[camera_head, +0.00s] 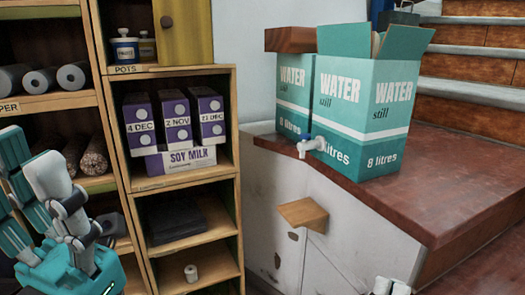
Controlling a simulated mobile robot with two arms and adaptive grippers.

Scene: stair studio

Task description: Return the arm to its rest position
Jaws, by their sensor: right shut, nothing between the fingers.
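My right gripper (391,287) shows only as pale fingertips at the bottom edge, right of centre. It is shut and empty, in front of the white cabinet side below the red-brown counter. The rest of it and its arm are out of view. My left gripper (45,195), white and teal with dark links, is at the left edge in front of the shelves. Its fingers overlap, and I cannot tell whether it is open or shut.
Two teal water boxes (385,110) stand on the red-brown counter (462,180); a white tap (311,145) juts out. A wooden block (303,214) sticks out below. Stairs (475,65) rise behind.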

